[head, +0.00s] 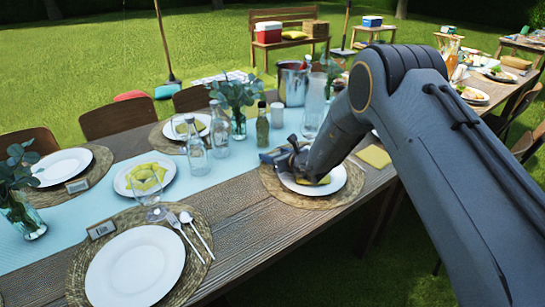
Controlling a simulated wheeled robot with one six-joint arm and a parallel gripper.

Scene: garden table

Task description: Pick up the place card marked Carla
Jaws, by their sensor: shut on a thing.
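My gripper (277,156) is at the upper left edge of a white plate (318,188) on a round woven mat, right of the table's middle. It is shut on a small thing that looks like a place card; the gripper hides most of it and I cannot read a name. Another place card (101,229), seemingly marked "Elin", stands by the near left plate (135,268). A third card (77,185) lies by the far left plate (62,167), its name unreadable.
Glass bottles (196,146), a green bottle (262,127), a eucalyptus vase (238,122) and a metal bucket (292,84) stand behind my gripper. A wine glass (149,194) stands left. Bare wood (235,235) lies in front.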

